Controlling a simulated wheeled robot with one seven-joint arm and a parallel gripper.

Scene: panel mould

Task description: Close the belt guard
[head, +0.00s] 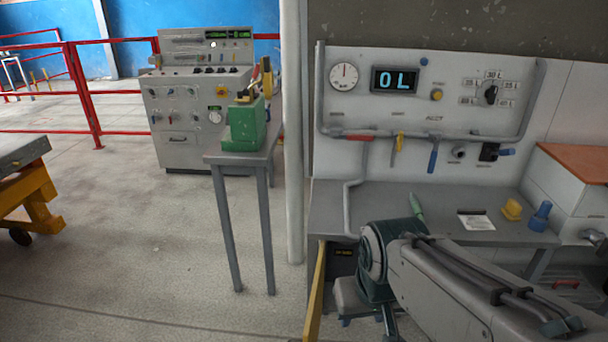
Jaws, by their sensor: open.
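A yellow panel (316,290), which looks like the belt guard, stands out from the bench front at the lower middle, seen almost edge-on. It appears swung open, beside a dark recess under the bench top. Its lower end runs to the bottom edge of the picture. My arm reaches in from the lower right and bends down in front of the bench. My gripper (361,320) is low, just right of the yellow panel, and appears apart from it. It is open and I see nothing held. My arm hides part of the space under the bench.
The grey bench top (335,207) carries a green-handled tool (416,206), a paper (477,222), a yellow piece (512,209) and a blue piece (540,216). A stand with a green machine (243,126) is to the left. The floor (150,240) left of the panel is clear.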

